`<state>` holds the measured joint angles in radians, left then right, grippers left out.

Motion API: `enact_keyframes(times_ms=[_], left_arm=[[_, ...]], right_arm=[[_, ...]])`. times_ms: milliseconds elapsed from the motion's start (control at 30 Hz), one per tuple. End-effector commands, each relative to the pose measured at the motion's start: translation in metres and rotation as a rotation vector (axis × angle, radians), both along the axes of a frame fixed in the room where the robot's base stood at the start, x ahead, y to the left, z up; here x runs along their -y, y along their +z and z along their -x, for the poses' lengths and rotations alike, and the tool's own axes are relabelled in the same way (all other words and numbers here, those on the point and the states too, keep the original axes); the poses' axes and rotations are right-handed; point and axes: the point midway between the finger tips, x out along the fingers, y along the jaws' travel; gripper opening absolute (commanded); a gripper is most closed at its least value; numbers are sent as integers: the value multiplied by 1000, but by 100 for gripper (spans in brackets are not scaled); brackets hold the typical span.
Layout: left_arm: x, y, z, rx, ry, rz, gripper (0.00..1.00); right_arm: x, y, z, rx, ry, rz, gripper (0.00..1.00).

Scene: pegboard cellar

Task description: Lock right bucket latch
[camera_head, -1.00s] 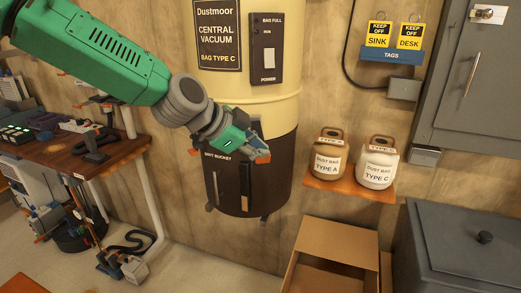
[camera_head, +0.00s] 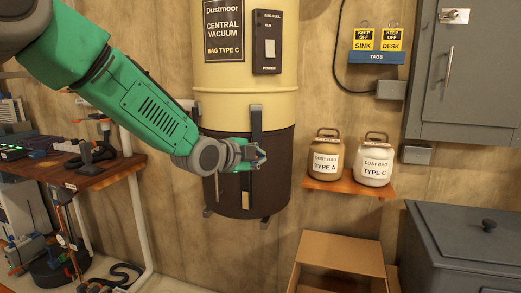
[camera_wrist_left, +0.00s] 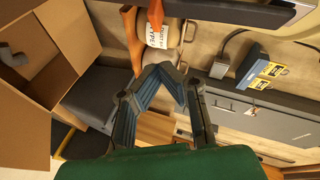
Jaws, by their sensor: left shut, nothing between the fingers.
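The dark brown bucket (camera_head: 275,180) forms the lower part of the cream vacuum drum (camera_head: 225,105). The right latch (camera_head: 256,122) is a dark upright bar that crosses the seam between drum and bucket. Below it, a narrow tan strip (camera_head: 245,200) shows on the bucket. A left latch (camera_head: 215,188) hangs on the bucket's left side, partly behind my arm. My left gripper (camera_head: 262,157) is shut and empty in front of the right latch's lower part, hiding some of it. Contact cannot be told. Its closed fingers (camera_wrist_left: 165,72) show in the wrist view. My right gripper is out of view.
A wooden shelf (camera_head: 350,187) with two dust bag jars (camera_head: 374,160) stands to the right. Below are an open cardboard box (camera_head: 340,250) and a grey lidded bin (camera_head: 470,250). A workbench (camera_head: 70,175) is at the left.

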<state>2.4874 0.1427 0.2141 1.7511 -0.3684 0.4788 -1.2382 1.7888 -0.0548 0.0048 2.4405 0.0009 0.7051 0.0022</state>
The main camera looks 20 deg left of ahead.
Motion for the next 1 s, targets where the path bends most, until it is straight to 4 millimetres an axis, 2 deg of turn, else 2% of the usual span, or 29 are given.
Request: enact_keyframes(times_ms=[600, 1000], left_arm=[[0, 19, 2, -8, 1, 7, 0], [1, 19, 2, -9, 1, 6, 0]], right_arm=[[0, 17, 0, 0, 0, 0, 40], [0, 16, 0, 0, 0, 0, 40]])
